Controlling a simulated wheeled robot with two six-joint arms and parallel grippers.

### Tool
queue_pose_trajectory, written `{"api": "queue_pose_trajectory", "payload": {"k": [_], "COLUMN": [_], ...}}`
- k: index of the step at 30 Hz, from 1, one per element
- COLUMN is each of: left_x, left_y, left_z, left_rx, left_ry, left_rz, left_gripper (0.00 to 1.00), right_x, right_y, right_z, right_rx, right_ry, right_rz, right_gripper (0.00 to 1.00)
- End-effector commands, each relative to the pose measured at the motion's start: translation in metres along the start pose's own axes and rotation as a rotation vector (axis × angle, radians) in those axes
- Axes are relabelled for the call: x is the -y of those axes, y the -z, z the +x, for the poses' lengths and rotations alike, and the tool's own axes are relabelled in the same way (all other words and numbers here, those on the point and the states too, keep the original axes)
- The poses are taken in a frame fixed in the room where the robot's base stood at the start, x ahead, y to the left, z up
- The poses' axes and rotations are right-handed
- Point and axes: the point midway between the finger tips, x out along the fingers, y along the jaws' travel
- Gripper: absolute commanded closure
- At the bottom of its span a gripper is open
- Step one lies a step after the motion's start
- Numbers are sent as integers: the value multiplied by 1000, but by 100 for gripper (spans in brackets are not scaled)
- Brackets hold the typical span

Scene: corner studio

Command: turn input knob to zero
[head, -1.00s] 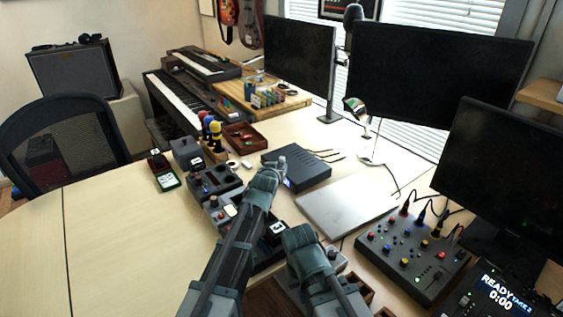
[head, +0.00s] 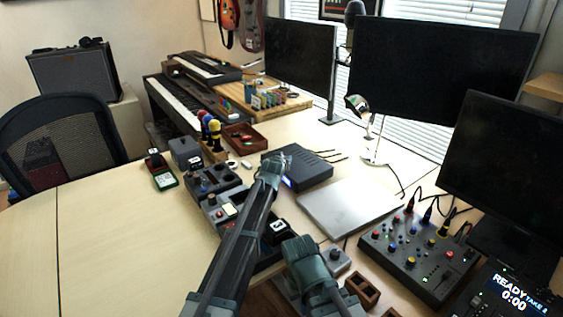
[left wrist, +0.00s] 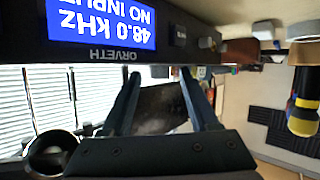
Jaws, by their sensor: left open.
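The black audio interface (head: 312,172) lies on the desk behind the row of pedals. Its front panel (left wrist: 100,55) shows upside down in the left wrist view, with a lit blue screen (left wrist: 103,20) reading 48.0 kHz and NO INPUT. A dark knob (left wrist: 178,35) and a smaller grey one (left wrist: 206,43) stand out beside the screen; I cannot read their labels. My left gripper (left wrist: 158,73) is open, its two fingers apart and empty near the panel's lower edge. In the head view my left gripper (head: 280,162) is at the interface's front and covers part of it.
Pedals (head: 212,182) crowd the desk in front of the interface. A closed silver laptop (head: 345,208) lies to its right, and a mixer (head: 415,250) with cables is farther right.

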Motion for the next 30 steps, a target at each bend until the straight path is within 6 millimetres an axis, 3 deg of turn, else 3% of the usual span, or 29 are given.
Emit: {"api": "queue_pose_trajectory", "payload": {"k": [3, 13, 30], "left_x": [0, 0, -4], "left_y": [0, 0, -3], "left_z": [-1, -1, 0], "left_rx": [0, 0, 4], "left_ry": [0, 0, 94], "left_rz": [0, 0, -40], "left_gripper": [41, 100, 100], "right_x": [0, 0, 0], "right_y": [0, 0, 0], "right_z": [0, 0, 0], "right_rx": [0, 0, 0], "right_ry": [0, 0, 0], "right_rz": [0, 0, 0], "right_gripper": [100, 100, 100]}}
